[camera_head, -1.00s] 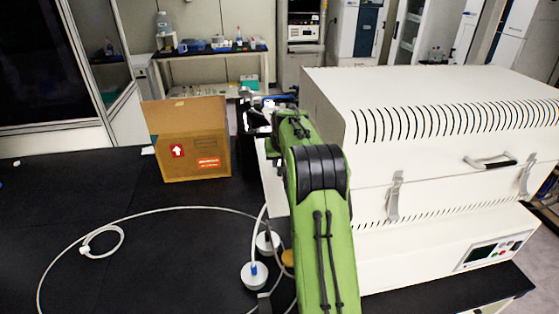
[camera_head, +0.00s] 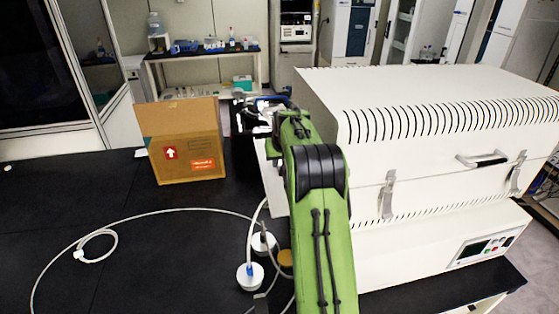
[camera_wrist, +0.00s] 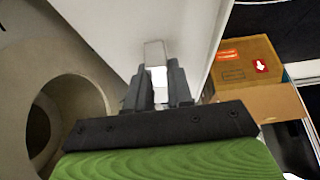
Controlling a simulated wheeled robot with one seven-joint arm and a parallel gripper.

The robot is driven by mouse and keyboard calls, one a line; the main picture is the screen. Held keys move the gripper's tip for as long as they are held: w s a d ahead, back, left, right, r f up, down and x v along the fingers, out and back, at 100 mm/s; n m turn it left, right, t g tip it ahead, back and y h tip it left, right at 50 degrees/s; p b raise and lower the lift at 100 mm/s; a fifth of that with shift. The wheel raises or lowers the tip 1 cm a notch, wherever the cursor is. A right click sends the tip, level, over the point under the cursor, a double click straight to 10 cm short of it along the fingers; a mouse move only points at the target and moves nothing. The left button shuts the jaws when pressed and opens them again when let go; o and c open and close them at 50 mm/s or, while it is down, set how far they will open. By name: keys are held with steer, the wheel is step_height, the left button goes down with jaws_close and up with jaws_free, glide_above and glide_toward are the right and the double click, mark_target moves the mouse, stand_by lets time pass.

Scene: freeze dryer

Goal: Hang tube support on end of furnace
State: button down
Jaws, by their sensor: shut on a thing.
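The furnace (camera_head: 430,130) is the large cream box with slotted vents at the right. Its left end shows in the wrist view as a pale face (camera_wrist: 85,85) with a round opening. My gripper (camera_wrist: 157,78) is beside this end, with the opening to its left in the wrist view. Its two dark fingers are shut on a small pale grey piece, apparently the tube support (camera_wrist: 154,52). The piece sticks out past the fingertips in front of a white panel (camera_wrist: 110,25). I cannot tell whether it touches the furnace. My arm hides most of this in the head view.
An open cardboard box (camera_head: 182,145) stands on the black bench left of the furnace end. White cable (camera_head: 150,213) lies looped on the bench, with two white round end pieces (camera_head: 250,277) near my arm. The bench's left part is mostly clear.

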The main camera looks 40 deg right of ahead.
steer(key=shift+f+b, duration=0.5)
steer(key=shift+f, duration=0.15)
stand_by(0.4)
steer(key=c, duration=0.9)
jaws_free()
steer(key=shift+c, duration=0.2)
steer(key=shift+f, duration=0.1)
steer(key=r+p, duration=0.3)
steer(key=a+r+p, duration=0.1)
steer(key=r, duration=0.1)
steer(key=shift+w+a+r, duration=0.1)
steer(key=shift+w, duration=0.15)
steer(key=shift+w+a+r, duration=0.1)
steer(key=shift+a+r, duration=0.05)
steer(key=shift+r, duration=0.35)
steer(key=shift+a+r, duration=0.15)
steer(key=shift+r, duration=0.35)
